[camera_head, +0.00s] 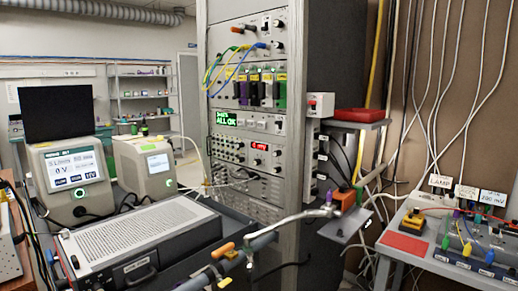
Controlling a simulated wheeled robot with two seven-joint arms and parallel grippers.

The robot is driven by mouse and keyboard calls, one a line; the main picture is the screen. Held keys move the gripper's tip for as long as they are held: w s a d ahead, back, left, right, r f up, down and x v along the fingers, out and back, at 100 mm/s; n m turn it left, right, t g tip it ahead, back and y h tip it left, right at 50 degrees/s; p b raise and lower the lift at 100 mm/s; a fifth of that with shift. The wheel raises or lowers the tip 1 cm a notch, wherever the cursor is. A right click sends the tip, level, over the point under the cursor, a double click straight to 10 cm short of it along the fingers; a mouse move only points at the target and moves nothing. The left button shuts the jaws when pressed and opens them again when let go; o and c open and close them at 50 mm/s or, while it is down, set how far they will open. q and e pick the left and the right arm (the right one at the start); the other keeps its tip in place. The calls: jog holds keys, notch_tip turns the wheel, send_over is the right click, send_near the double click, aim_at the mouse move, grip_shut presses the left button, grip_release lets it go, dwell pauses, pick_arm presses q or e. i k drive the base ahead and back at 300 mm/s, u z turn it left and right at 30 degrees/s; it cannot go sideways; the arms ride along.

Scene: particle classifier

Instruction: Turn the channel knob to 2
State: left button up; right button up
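A tall grey instrument rack (300,190) stands in the middle of the head view. One of its panels (228,150) carries several small knobs and a red lit display (260,147). Above it, a panel has a green lit display (226,118) reading "ALL OK". Small dark knobs also show on the top panel (250,45), among blue and yellow cables. I cannot tell which knob is the channel knob, and its setting is too small to read. Neither of my grippers shows in this view.
A grey perforated-top unit (140,235) and metal piping with an orange handle (222,250) fill the front. Two screened instruments, one with a white front (75,180), stand at left. A bench with coloured cables (470,240) is at right. A red box (358,115) sits on a shelf.

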aim_at(257, 162)
jog(key=z, duration=1.75)
jog(key=i, duration=1.4)
jog(key=u, duration=2)
